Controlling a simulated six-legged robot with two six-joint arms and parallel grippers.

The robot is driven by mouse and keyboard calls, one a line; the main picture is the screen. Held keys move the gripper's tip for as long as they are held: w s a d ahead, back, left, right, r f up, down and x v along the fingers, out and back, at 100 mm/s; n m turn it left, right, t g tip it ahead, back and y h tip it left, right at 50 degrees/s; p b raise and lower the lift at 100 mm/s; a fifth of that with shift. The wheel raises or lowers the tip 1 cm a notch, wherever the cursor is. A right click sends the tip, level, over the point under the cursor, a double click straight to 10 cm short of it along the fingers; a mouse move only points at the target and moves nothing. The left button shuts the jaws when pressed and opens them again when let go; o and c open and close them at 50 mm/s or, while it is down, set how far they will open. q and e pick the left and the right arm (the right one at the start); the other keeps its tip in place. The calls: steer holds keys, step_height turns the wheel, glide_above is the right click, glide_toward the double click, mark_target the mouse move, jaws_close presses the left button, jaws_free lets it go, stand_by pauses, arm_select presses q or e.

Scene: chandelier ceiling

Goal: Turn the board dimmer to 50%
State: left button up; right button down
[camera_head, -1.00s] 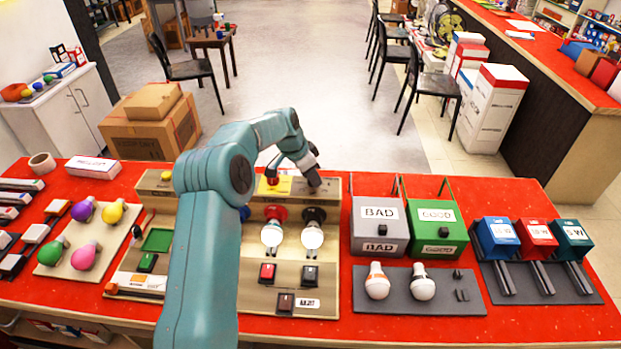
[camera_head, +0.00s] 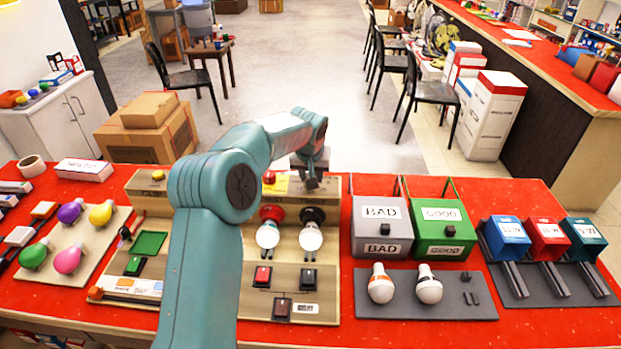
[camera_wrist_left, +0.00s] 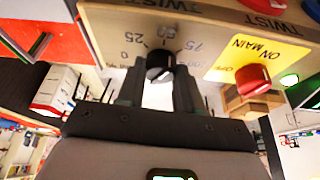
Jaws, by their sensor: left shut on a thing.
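The board (camera_head: 330,230) lies on the red table, with an upright panel at its far edge. In the left wrist view the dimmer is a round black knob (camera_wrist_left: 160,66) on a tan panel (camera_wrist_left: 108,22). A dial scale marked 0, 25, 50, 75 and about 100 surrounds it. The knob's pointer is too unclear to read. My left gripper (camera_wrist_left: 157,88) is shut on the knob, one dark finger on each side. In the head view my left gripper (camera_head: 312,180) is at the panel's far right part, hiding the knob. My right gripper is out of view.
Beside the dimmer is a red MAIN knob (camera_wrist_left: 252,79) on a yellow plate. Two bulbs (camera_head: 311,238) sit in sockets on the board. Grey BAD (camera_head: 377,232) and green GOOD boxes stand to the right. Colored bulbs (camera_head: 67,260) lie left.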

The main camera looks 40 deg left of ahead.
arm_select(q)
steer(key=n, duration=0.1)
steer(key=n+y, duration=0.1)
steer(key=n, duration=0.1)
steer(key=n+g+b, duration=0.1)
steer(key=shift+w+r+n, duration=0.2)
steer(key=shift+w+n, duration=0.05)
steer(key=shift+n, duration=0.15)
stand_by(0.4)
steer(key=o, duration=1)
steer(key=shift+a, duration=0.1)
steer(key=shift+o, duration=0.2)
steer(key=shift+f, duration=0.2)
steer(key=shift+r, duration=0.15)
steer(key=v, duration=1.6)
steer(key=shift+w+d+p, duration=0.3)
steer(key=shift+d, duration=0.05)
